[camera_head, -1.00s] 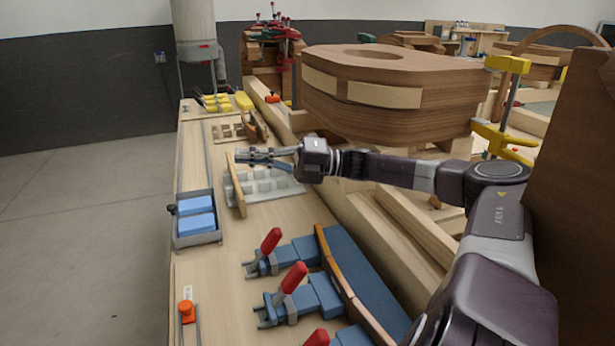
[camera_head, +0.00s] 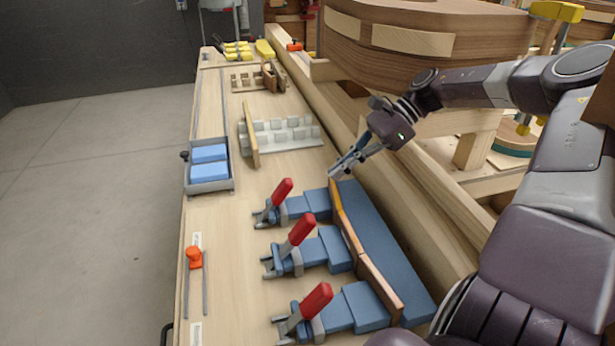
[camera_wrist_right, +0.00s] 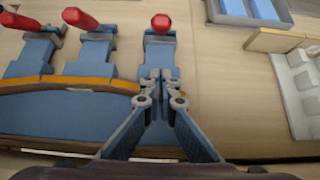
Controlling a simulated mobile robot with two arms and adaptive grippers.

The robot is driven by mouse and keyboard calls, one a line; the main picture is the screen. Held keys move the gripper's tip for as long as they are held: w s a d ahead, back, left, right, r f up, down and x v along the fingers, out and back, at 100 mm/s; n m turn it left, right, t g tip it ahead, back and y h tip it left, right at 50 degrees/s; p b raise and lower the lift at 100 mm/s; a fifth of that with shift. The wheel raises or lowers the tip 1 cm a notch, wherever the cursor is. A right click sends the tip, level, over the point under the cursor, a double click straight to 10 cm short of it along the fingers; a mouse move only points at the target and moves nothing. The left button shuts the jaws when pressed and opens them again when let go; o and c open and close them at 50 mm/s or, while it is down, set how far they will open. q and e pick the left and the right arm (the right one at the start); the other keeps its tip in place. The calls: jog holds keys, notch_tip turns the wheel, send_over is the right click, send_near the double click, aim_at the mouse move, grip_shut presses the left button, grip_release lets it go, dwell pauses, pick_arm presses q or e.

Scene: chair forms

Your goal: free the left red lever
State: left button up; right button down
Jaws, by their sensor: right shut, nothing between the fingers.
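Three toggle clamps with red levers stand in a row on blue blocks along a curved blue form. In the head view the far lever (camera_head: 282,189), the middle lever (camera_head: 302,229) and the near lever (camera_head: 316,300) all stand up at a tilt. A wooden strip (camera_head: 352,240) lies between blocks and form (camera_head: 385,240). My right gripper (camera_head: 338,173) is shut and empty, above the strip's far end by the far clamp. My left gripper is out of view.
A grey tray with blue blocks (camera_head: 209,172) sits at the bench's left edge. A pale pegged rack (camera_head: 285,135) stands behind the clamps. A large wooden form (camera_head: 420,65) stands at back right.

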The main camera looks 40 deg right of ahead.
aim_at(278, 197)
jog(key=x, duration=0.5)
jog(key=shift+w+a+f+p, duration=0.1)
jog(key=shift+a+f+p, duration=0.1)
jog(key=shift+p, duration=0.2)
jog(key=shift+w+a+r+p, duration=0.35)
jog(key=shift+a+p, duration=0.15)
jog(key=shift+a, duration=0.1)
jog(key=shift+w+a+r+p, duration=0.35)
jog(key=shift+a+r+p, duration=0.1)
jog(key=shift+a, duration=0.15)
jog(key=shift+w+a+r, duration=0.2)
jog(key=shift+w+a, duration=0.05)
jog(key=shift+a, duration=0.2)
